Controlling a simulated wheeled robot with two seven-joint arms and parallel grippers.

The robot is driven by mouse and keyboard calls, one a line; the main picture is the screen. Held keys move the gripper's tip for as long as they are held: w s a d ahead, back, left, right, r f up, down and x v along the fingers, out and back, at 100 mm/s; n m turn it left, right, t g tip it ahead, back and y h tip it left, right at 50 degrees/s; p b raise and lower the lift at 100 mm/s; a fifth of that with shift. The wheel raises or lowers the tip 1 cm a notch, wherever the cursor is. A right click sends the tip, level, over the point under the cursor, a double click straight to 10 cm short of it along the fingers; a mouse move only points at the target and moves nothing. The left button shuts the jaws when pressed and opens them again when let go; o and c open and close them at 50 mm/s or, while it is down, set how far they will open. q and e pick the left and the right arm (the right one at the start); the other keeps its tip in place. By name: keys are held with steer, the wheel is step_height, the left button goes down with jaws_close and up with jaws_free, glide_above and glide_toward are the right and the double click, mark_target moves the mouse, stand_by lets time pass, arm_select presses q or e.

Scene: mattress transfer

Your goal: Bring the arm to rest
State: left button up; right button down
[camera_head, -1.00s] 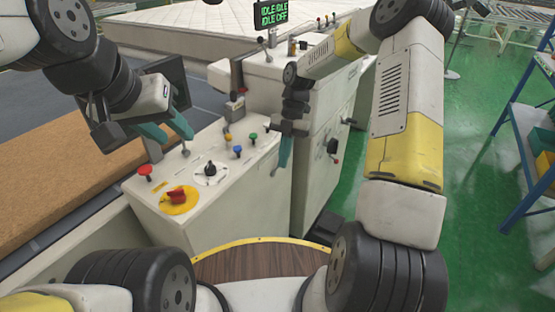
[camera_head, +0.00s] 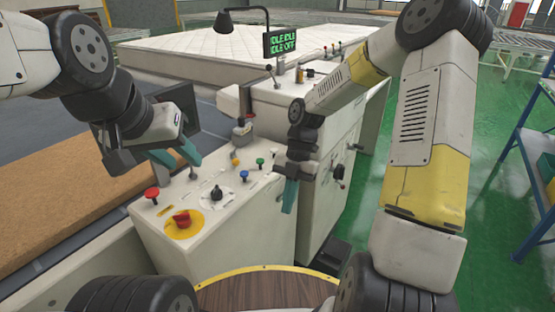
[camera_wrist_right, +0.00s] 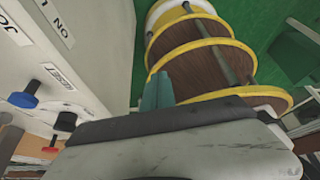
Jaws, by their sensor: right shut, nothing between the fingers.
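My left gripper (camera_head: 178,160), with teal fingers, hangs above the left part of the white control panel (camera_head: 235,225). I cannot tell if its fingers are apart. My right gripper (camera_head: 290,196) is shut and empty, its teal fingers pointing down beside the panel's right side. In the right wrist view its fingers (camera_wrist_right: 158,92) are together with nothing between them. My right arm (camera_head: 428,130) is bent, with its forearm reaching back left to the gripper.
The panel carries a red knob on a yellow disc (camera_head: 182,220), a black knob (camera_head: 216,193) and several coloured buttons. A white mattress (camera_head: 200,45) lies behind. A display (camera_head: 281,42) reads IDLE. A blue shelf (camera_head: 530,160) stands right; green floor (camera_head: 485,200) is clear before it.

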steer(key=s+d+r+m+t, duration=0.2)
steer(key=s+r+m+t, duration=0.1)
steer(key=r+m, duration=0.5)
steer(key=s+d+r+m+t, duration=0.2)
steer(key=s+r+m+t, duration=0.2)
steer(key=r+m, duration=0.4)
steer(key=s+d+r+m+t, duration=0.3)
steer(key=s+r+m, duration=0.2)
steer(key=m, duration=0.8)
step_height(320, 180, up, 3)
steer(key=shift+f+m+t, duration=0.1)
steer(key=shift+m+t, duration=0.3)
